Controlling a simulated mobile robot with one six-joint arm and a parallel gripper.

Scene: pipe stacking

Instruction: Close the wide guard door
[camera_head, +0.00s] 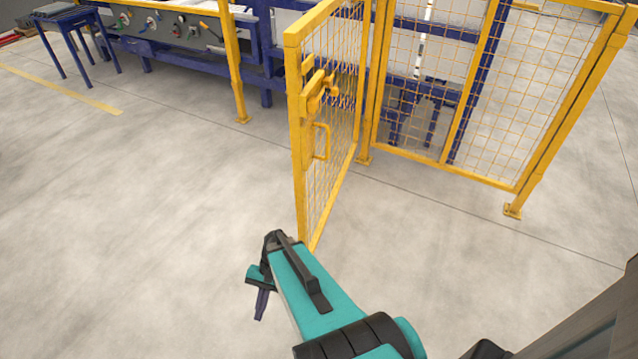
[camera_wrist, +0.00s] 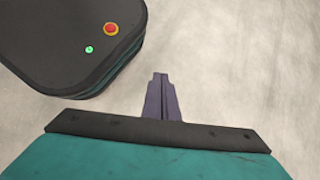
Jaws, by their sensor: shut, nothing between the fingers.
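The wide guard door (camera_head: 298,130) is a yellow framed mesh panel in the head view. It stands swung open toward me, hinged on the post at its far right side. A yellow handle (camera_head: 321,142) and a latch (camera_head: 318,92) sit on it near its free edge. My gripper (camera_head: 261,305) is below and left of the door's lower free corner, with floor around it. My arm covers the floor just below that corner. In the wrist view my gripper's purple fingers (camera_wrist: 161,97) are together with nothing between them, over bare floor.
A fixed yellow mesh fence (camera_head: 490,100) runs right from the hinge post. A lone yellow post (camera_head: 232,65) stands left of the door, before a blue machine bench (camera_head: 160,45). A blue stand (camera_head: 65,30) is at the far left. Floor on the left is clear.

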